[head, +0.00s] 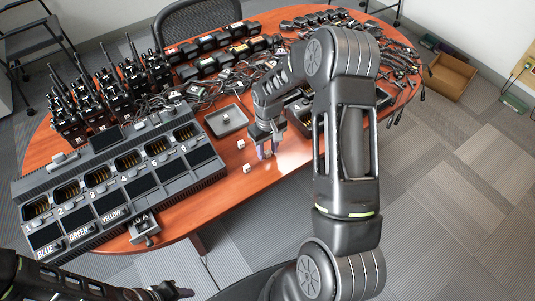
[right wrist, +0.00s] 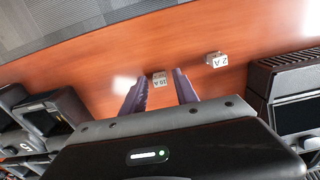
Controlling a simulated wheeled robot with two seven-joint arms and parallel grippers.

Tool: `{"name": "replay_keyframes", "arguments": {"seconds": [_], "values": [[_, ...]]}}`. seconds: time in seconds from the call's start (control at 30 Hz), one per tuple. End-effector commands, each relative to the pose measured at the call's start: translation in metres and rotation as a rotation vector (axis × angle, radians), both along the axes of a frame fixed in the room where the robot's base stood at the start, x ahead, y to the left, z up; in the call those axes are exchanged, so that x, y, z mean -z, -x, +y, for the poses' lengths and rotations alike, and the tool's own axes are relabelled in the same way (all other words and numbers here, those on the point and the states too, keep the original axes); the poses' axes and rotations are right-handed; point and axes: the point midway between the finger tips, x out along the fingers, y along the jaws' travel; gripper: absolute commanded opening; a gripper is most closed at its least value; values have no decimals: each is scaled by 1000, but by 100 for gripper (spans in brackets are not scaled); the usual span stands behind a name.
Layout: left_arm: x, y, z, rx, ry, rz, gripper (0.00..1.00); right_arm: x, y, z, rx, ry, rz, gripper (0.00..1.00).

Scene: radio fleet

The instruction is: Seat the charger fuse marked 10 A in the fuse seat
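The 10 A fuse (right wrist: 159,79), a small pale marked block, lies on the table between and slightly beyond the fingertips of my right gripper (right wrist: 160,88) in the right wrist view. The fingers are apart, with gaps to the fuse. In the head view my right gripper (head: 265,152) points down at the table, right of the charger, and its fingers largely hide that fuse. A 2 A fuse (right wrist: 217,60) lies beside it. A small grey fitting (head: 144,228), apparently the fuse seat, is at the charger's front edge. My left gripper (head: 178,292) is low in the head view, its opening unclear.
The multi-bay charger (head: 205,180) fills the table's left front. Another small white block (head: 240,144) lies near a grey tray (head: 240,127) holding a small item. Radios (head: 115,95), batteries (head: 225,58) and cables crowd the back. Bare table lies around the fuses.

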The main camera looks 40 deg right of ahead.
Motion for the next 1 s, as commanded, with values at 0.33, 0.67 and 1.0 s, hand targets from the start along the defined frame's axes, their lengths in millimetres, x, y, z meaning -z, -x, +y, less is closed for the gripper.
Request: {"name": "replay_keyframes", "arguments": {"seconds": [0.33,0.67,1.0], "values": [[0,0,0,0,0,0,39,0,0,0,0,0,0,6],[0,0,0,0,0,0,39,0,0,0,0,0,0,0],[2,0,0,0,0,0,39,-6,-1,0,0,0,-1,0]]}}
